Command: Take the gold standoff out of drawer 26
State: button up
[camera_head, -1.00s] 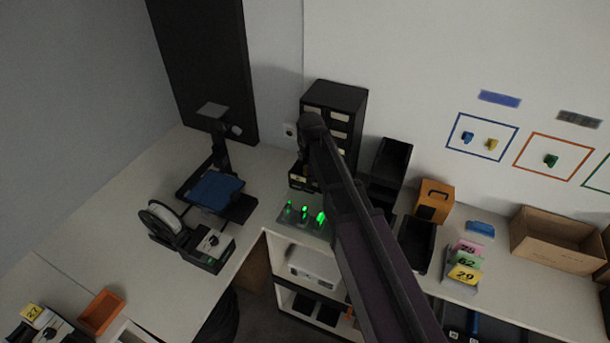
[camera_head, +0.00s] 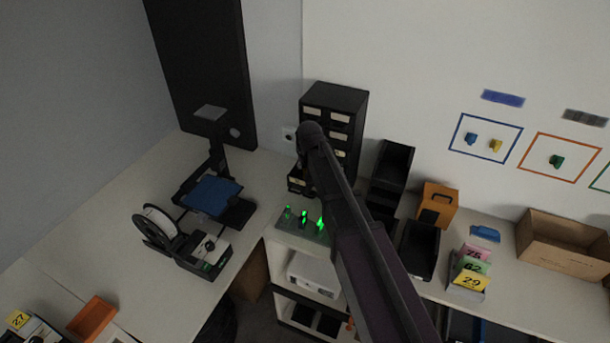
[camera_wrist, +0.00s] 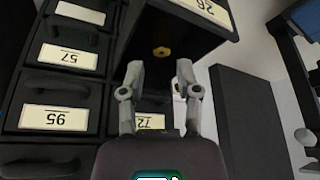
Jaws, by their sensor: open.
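Drawer 26 (camera_wrist: 203,28) is pulled out of the black drawer cabinet (camera_head: 345,97); its label appears upside down at the top of the wrist view. The gold standoff (camera_wrist: 161,51) lies inside the drawer on its dark floor. My gripper (camera_wrist: 160,70) is open and empty, its two grey fingertips on either side of and just short of the standoff. In the head view the pulled-out drawer (camera_head: 296,184) shows low on the cabinet, partly behind my arm. My gripper and the standoff are hidden there.
Shut drawers 57 (camera_wrist: 68,57) and 95 (camera_wrist: 55,118) are beside the open drawer. A stand with green-lit pieces (camera_head: 303,226) is in front of the cabinet. Black bins (camera_head: 393,162) and an orange box (camera_head: 437,204) stand to the right.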

aim_at(305, 170)
jog(key=shift+b+x, duration=2.45)
jog(key=shift+x, duration=0.2)
jog(key=shift+s, duration=0.15)
grip_shut()
